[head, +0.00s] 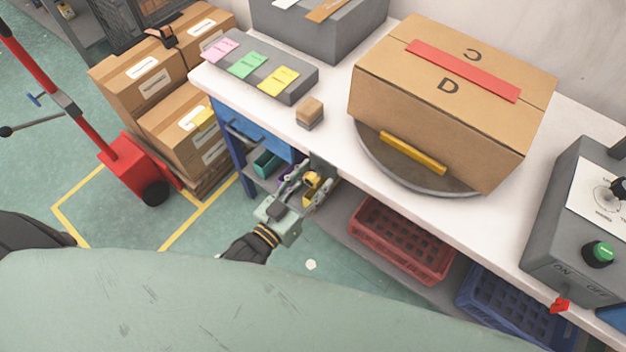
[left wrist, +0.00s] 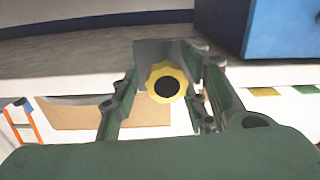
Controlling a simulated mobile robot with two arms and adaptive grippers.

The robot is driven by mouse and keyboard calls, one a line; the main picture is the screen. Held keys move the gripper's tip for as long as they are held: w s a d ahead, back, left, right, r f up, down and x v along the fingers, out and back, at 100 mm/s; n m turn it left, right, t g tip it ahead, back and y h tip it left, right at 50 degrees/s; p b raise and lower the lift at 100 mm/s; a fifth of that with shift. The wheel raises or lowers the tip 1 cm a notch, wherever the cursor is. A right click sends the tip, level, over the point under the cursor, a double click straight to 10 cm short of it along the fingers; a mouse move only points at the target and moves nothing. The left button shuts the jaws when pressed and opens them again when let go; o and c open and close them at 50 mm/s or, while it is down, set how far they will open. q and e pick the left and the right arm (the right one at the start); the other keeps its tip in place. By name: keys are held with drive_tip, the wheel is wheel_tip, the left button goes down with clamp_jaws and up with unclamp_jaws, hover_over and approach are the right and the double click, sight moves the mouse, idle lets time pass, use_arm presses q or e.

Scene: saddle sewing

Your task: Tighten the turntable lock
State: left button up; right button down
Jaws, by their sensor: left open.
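The turntable lock is a yellow scalloped knob (head: 313,181) with a dark centre, on a grey bracket under the table's front edge. It also shows in the left wrist view as the yellow knob (left wrist: 155,75), in front of the bracket plate. My left gripper (head: 308,186) is open, with its fingers on either side of the knob; in the left wrist view the fingers (left wrist: 163,92) flank it with gaps. The round grey turntable (head: 376,157) lies on the table, with a yellow bar (head: 412,153) at its front. A cardboard box (head: 440,120) sits on it. My right gripper is not in view.
The white table (head: 335,140) has a small wooden block (head: 310,112) and a grey panel with coloured notes (head: 262,68). A blue drawer unit (head: 255,135) is left of the knob. Red (head: 400,240) and blue (head: 505,305) crates sit below. A control box (head: 570,220) stands right.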

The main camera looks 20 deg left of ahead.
use_arm(q)
drive_tip(key=shift+c, duration=0.2)
clamp_jaws()
